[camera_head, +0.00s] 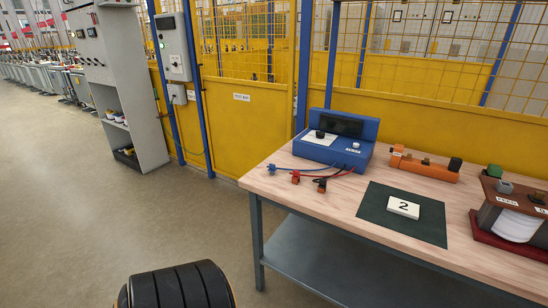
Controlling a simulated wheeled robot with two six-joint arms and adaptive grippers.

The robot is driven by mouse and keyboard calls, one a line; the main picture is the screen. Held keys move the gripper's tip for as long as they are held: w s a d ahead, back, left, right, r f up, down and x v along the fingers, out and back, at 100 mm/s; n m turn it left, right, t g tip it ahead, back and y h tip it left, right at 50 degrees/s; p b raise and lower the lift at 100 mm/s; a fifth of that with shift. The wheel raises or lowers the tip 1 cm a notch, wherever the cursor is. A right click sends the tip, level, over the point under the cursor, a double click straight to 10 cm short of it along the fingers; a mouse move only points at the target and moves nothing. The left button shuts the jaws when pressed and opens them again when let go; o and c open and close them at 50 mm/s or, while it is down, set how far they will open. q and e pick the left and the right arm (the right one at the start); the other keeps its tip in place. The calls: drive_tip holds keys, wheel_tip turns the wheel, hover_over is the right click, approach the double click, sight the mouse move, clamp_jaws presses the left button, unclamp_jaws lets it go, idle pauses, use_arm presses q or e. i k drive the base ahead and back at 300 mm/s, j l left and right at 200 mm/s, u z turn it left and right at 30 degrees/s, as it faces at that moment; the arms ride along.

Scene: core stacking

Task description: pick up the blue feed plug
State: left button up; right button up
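The blue feed plug (271,168) lies on the wooden tabletop (345,215) near its left edge. A thin blue cable runs from it to the right, toward the blue instrument box (336,141). A red plug (295,177) and a black and red plug (321,186) lie just to its right on red leads. Nothing touches the blue plug from above. Neither of my grippers shows in the head view, so I cannot see what they hold.
A dark green mat (380,221) with a white block marked 2 (403,207) lies right of the plugs. An orange device (425,165) and a brown-topped unit (517,198) stand farther right. Yellow fencing (235,110) rises behind the table. The floor (80,220) at left is clear.

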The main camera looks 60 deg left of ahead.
sight(272, 169)
drive_tip(key=u, duration=1.9)
drive_tip(key=z, duration=1.6)
drive_tip(key=u, duration=1.6)
drive_tip(key=i+j+z, duration=0.2)
drive_tip(key=i+j, duration=0.15)
drive_tip(key=j, duration=0.3)
drive_tip(key=i+j+z, duration=0.1)
drive_tip(key=i+j, duration=0.25)
drive_tip(key=j, duration=0.3)
drive_tip(key=i+j+z, duration=0.15)
drive_tip(key=j, duration=0.2)
